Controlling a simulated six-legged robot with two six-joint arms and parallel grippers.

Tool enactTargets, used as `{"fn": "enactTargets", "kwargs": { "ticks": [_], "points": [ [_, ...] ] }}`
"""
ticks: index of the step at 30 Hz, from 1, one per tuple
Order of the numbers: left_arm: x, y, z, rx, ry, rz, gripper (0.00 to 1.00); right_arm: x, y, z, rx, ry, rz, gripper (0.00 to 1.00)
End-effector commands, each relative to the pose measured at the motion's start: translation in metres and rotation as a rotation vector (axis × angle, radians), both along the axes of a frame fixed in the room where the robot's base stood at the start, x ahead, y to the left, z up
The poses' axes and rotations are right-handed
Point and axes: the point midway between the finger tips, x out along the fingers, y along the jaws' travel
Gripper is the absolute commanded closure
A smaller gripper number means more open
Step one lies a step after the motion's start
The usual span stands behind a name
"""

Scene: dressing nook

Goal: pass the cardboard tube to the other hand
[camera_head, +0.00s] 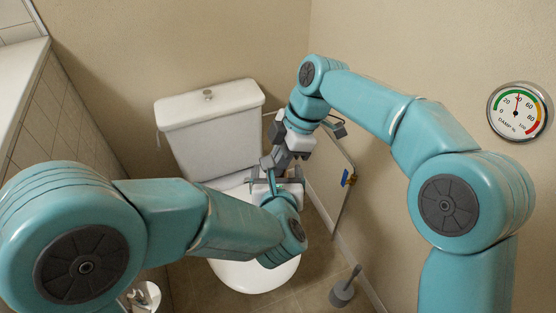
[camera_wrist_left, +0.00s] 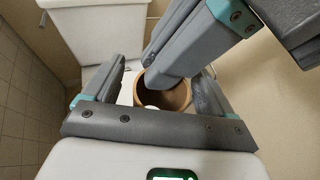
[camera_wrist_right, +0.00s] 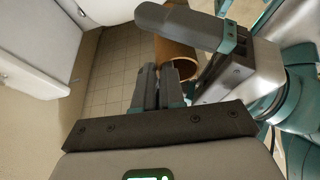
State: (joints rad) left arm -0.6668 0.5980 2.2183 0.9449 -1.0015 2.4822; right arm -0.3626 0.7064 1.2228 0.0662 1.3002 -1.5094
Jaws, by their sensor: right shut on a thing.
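The brown cardboard tube (camera_wrist_left: 179,98) shows in the left wrist view as an open round end. It also shows in the right wrist view (camera_wrist_right: 178,57), partly hidden behind a finger of my left gripper. My right gripper (camera_wrist_right: 164,72) is shut on the tube's wall near its rim. My left gripper (camera_wrist_left: 160,72) is open, with its fingers wide apart and the tube between them, nearer the right finger. Whether that finger touches the tube I cannot tell. In the head view both grippers meet in front of the toilet, and the tube is mostly hidden there.
A white toilet (camera_head: 212,140) stands behind and below the grippers. A grey toilet brush (camera_head: 343,292) stands on the tiled floor to the right. A round damp gauge (camera_head: 518,111) hangs on that wall.

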Motion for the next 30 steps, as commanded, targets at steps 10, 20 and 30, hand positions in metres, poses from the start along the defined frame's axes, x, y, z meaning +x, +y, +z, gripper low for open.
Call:
{"fn": "enactTargets", "kwargs": {
  "ticks": [10, 20, 30],
  "points": [
    [-0.013, -0.001, 0.006, -0.001, -0.002, -0.002, 0.15, 0.000, 0.000, 0.000, 0.000, 0.000, 0.000, 1.00],
    [-0.063, -0.002, 0.027, -0.001, -0.002, -0.003, 0.15, 0.000, 0.000, 0.000, 0.000, 0.000, 0.000, 1.00],
    [-0.052, 0.025, -0.061, 0.546, 0.198, -0.324, 0.15, 0.000, 0.000, 0.000, 0.000, 0.000, 0.000, 1.00]
  ]
}}
